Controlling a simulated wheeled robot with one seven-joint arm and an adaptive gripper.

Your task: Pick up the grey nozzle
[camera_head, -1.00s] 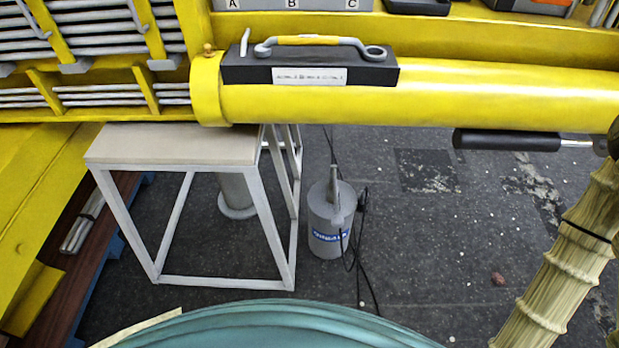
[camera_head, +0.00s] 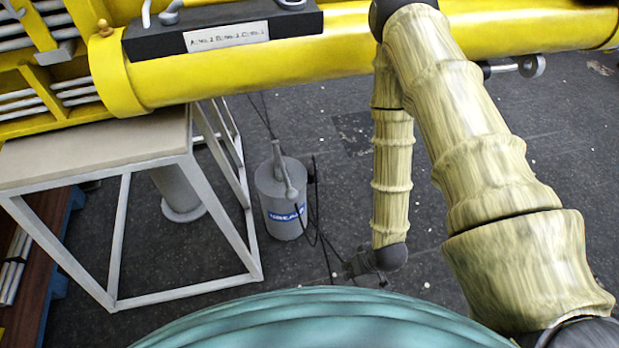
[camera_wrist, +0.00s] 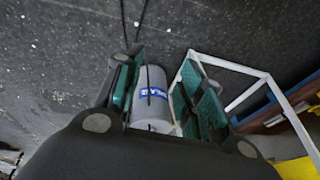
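A grey canister (camera_head: 283,200) with a blue label stands on the dark floor in the head view. A slim grey nozzle-like part (camera_head: 283,170) rises from its top and bends down over its near side. My gripper (camera_wrist: 165,68) is open and empty in the wrist view, its teal-padded fingers apart. The canister (camera_wrist: 151,95) shows between them, beyond the gripper. I cannot make out the nozzle in the wrist view. In the head view my gripper is small and dark at the arm's lower end, right of the canister and apart from it.
A pale-topped white-framed stand (camera_head: 95,160) is left of the canister. A yellow boom (camera_head: 230,85) with a black labelled block (camera_head: 225,30) crosses above. A dark cable (camera_head: 322,235) trails from the canister. Floor right of my arm looks clear.

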